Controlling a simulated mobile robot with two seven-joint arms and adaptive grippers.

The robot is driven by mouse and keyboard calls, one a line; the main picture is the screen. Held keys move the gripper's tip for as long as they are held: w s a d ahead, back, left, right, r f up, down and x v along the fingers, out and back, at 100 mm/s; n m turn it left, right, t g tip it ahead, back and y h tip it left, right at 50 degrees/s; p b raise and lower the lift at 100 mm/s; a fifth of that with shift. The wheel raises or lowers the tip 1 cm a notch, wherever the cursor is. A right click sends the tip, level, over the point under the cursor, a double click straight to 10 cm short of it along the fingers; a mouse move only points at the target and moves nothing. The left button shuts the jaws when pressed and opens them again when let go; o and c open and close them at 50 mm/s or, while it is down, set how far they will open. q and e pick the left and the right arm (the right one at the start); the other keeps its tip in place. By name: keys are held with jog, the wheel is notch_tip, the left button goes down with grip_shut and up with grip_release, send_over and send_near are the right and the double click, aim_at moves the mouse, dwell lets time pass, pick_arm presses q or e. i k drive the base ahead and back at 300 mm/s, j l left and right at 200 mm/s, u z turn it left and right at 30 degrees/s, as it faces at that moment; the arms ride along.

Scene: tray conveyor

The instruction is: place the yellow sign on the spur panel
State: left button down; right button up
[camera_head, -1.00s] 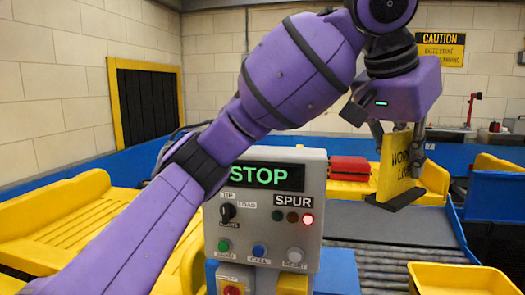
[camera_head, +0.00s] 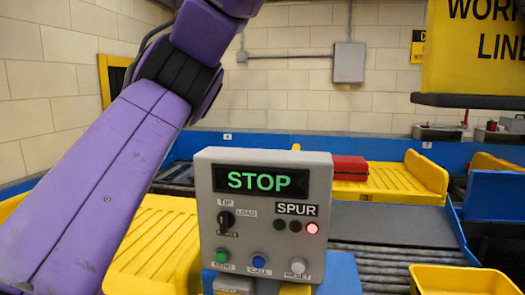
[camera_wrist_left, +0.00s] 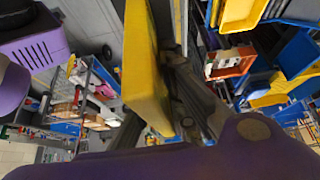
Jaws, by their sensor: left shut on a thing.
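The yellow sign (camera_head: 475,50), with dark lettering and a dark base strip along its lower edge, hangs in the air at the upper right of the head view. It also shows as a yellow slab in the left wrist view (camera_wrist_left: 146,65). My left gripper (camera_wrist_left: 183,90) is shut on the sign in the left wrist view; in the head view the gripper itself is out of the picture. The spur panel (camera_head: 265,215) is a grey control box with a green STOP display, a SPUR label, a lit red lamp, a knob and several buttons. The sign is apart from the panel, higher and to its right.
A red case (camera_head: 350,168) lies on a yellow tray (camera_head: 400,180) behind the panel. A grey conveyor (camera_head: 395,222) runs to the right, with a yellow bin (camera_head: 465,278) at the lower right. Blue rails border the line.

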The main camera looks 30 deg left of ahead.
aim_at(278, 154)
jog(key=i+j, duration=0.65)
jog(key=j, duration=0.15)
